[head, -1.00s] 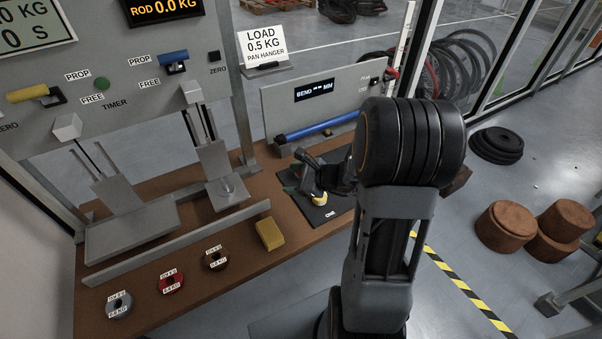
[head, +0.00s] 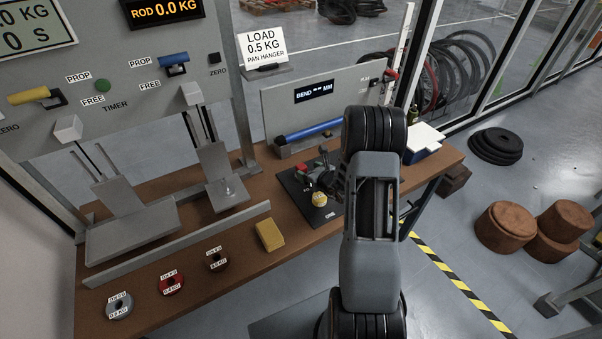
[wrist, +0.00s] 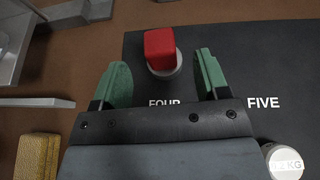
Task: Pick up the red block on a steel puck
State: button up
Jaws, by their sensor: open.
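The red block (wrist: 160,47) sits on a pale round steel puck (wrist: 164,70) on the black mat (wrist: 270,60), near the word FOUR. In the wrist view my gripper (wrist: 163,75) is open, with its green fingers apart and nothing between the jaws. The block lies just beyond the fingertips, roughly midway between them sideways. In the head view my gripper is over the mat (head: 317,228), partly hidden by my arm.
A yellow block (head: 270,234) and weight discs, one red (head: 171,284), lie along the front of the brown bench. A metal rail (head: 190,240) runs behind them. A blue box with a white lid (head: 424,141) stands at the right.

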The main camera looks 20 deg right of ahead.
aim_at(304, 168)
jog(key=shift+p+x, duration=0.65)
jog(key=shift+x, duration=2.05)
jog(key=shift+c, duration=0.2)
jog(key=c, duration=1.1)
